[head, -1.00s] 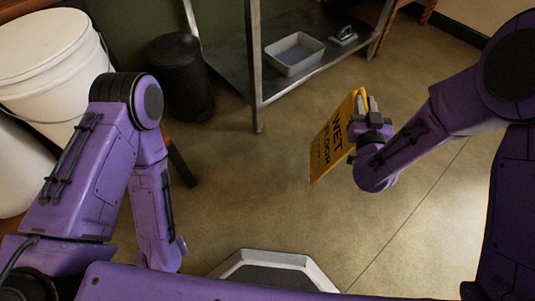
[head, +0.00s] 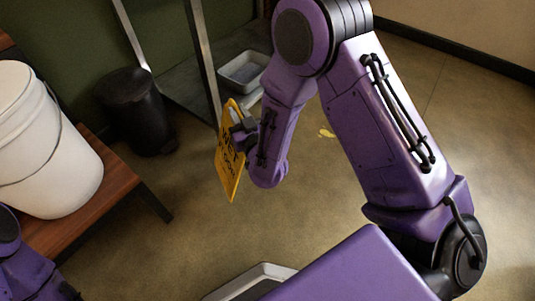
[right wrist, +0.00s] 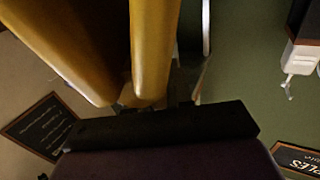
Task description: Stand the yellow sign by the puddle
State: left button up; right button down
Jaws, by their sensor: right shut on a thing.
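The yellow sign (head: 229,165) with dark lettering is held by my right gripper (head: 241,129) near its upper part. It hangs a little tilted in front of the metal shelf, and seems to be above the floor. In the right wrist view, two yellow panels (right wrist: 155,50) of the sign fill the upper left, close together, above the dark gripper body. My left gripper is out of view.
A black bin (head: 137,110) stands at the left of the metal shelf (head: 203,65), which carries a grey tray (head: 243,70). A white bucket (head: 40,140) sits on a wooden bench (head: 125,190) at the left. The floor around the puddle looks clear.

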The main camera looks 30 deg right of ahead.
jog(key=s+d+f+m+g+h+p, duration=0.2)
jog(key=s+d+f+m+h, duration=0.1)
jog(key=s+d+h, duration=0.15)
pick_arm(q)
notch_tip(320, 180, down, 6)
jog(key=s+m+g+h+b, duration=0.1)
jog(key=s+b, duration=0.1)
jog(key=b, duration=0.6)
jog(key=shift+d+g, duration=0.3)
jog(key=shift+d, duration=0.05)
pick_arm(e)
jog(key=w+d+f, duration=0.8)
jog(key=d+f, duration=0.2)
jog(key=f, duration=0.3)
jog(key=shift+w+d, duration=0.35)
jog(key=shift+w, duration=0.05)
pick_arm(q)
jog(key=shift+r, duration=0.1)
pick_arm(e)
jog(key=shift+h, duration=0.25)
jog(key=shift+f+b, duration=0.15)
jog(key=shift+b, duration=0.2)
jog(key=c, duration=1)
grip_release()
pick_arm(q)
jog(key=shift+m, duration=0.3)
